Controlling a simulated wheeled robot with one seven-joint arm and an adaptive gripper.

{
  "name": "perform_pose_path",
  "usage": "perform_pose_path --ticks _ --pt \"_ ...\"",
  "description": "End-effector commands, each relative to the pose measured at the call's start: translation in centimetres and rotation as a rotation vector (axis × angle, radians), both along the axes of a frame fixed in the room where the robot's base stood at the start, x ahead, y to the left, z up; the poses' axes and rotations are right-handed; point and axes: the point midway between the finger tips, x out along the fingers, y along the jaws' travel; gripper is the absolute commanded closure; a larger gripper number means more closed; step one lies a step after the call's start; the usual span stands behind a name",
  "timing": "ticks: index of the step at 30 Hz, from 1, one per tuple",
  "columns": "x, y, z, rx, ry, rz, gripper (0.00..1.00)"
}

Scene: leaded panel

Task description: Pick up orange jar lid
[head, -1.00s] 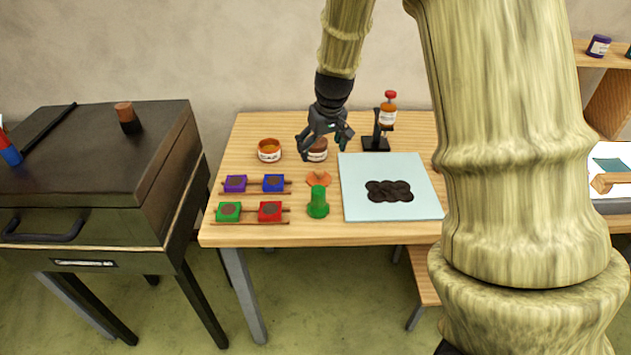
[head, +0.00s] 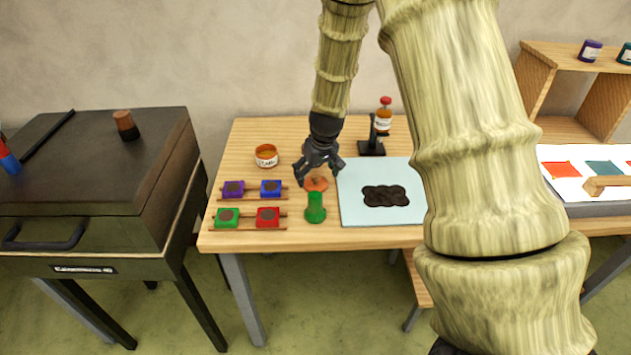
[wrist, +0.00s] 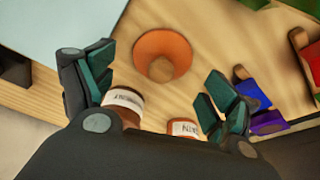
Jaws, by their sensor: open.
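The orange jar lid (head: 316,184) lies on the wooden table, just behind the green cylinder (head: 315,208) and left of the pale blue sheet. In the wrist view the lid (wrist: 162,50) is a round orange disc with a small brownish-orange knob at its middle. My gripper (head: 318,172) points down over the lid, which it partly hides in the head view. In the wrist view my open, empty fingers (wrist: 158,82) spread to either side, with the lid lying beyond the gap between them. I cannot tell the exact height above it.
An open orange jar (head: 266,156) stands behind the coloured blocks (head: 268,217). A brown labelled jar (wrist: 122,103) shows beside my left finger in the wrist view. A pale blue sheet (head: 352,212) with a dark patch lies right.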

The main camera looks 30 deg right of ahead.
Motion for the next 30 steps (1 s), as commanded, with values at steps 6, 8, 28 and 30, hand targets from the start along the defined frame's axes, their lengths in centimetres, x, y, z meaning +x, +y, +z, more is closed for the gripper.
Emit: perform_pose_path --ticks 6,8,28,30 --pt "0.5 0.0 -1.7 0.001 0.000 0.000 0.13" --pt "0.5 -0.1 -2.0 0.001 0.000 -0.001 0.13" --pt "0.6 -0.1 -2.1 0.000 -0.001 0.000 0.58" --pt "0.6 -0.1 -2.1 0.000 -0.001 0.000 0.59"
